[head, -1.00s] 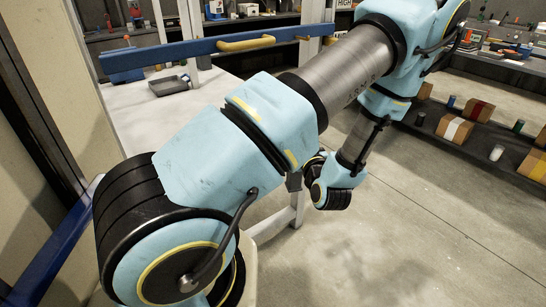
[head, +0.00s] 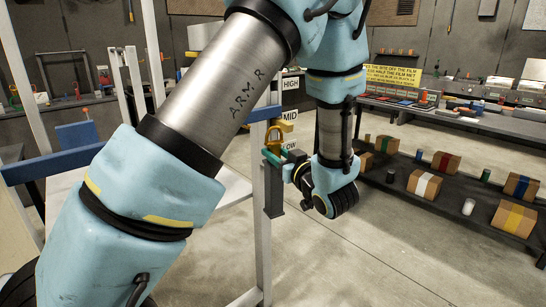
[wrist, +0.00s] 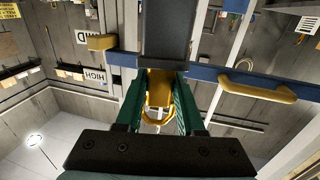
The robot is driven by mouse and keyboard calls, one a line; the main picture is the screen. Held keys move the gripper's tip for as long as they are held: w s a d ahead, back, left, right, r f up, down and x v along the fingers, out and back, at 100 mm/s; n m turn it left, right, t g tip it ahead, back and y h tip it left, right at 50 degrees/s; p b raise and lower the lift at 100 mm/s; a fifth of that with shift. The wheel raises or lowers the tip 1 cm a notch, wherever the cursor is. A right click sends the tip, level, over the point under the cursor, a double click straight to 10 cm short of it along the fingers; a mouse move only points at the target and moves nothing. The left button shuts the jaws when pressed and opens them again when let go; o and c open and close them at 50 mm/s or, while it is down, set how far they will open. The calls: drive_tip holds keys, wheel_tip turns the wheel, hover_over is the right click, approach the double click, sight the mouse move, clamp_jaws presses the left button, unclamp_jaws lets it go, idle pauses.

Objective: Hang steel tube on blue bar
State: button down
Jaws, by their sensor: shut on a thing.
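The steel tube (head: 273,190) is dark grey and hangs upright below my gripper (head: 276,157) in the head view. It also fills the top middle of the wrist view (wrist: 180,32). My gripper (wrist: 160,98) has green fingers, shut around the yellow piece at the tube's upper end. A yellow loop (wrist: 158,112) of that piece shows between the fingers. The blue bar (wrist: 218,76) crosses behind the tube in the wrist view, which is upside down. In the head view the blue bar (head: 50,165) is partly hidden by my arm. I cannot tell whether loop and bar touch.
The bar carries a yellow handle-like piece (wrist: 258,88), and a yellow block (wrist: 102,42) shows near its other end. A white post (head: 263,225) stands beside the tube. A low shelf (head: 430,195) with boxes is at the right. The floor between is clear.

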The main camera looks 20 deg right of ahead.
drive_tip(key=a+f+b+x, duration=0.1)
drive_tip(key=a+b+x, duration=0.1)
drive_tip(key=x, duration=1)
drive_tip(key=shift+a+b, duration=0.35)
idle(1.1)
drive_tip(key=shift+f, duration=0.1)
drive_tip(key=shift+s+f+b, duration=0.1)
drive_tip(key=shift+f+b, duration=0.55)
drive_tip(key=shift+f, duration=0.1)
idle(1.6)
idle(0.5)
drive_tip(key=c, duration=0.9)
unclamp_jaws()
drive_tip(key=shift+o, duration=0.3)
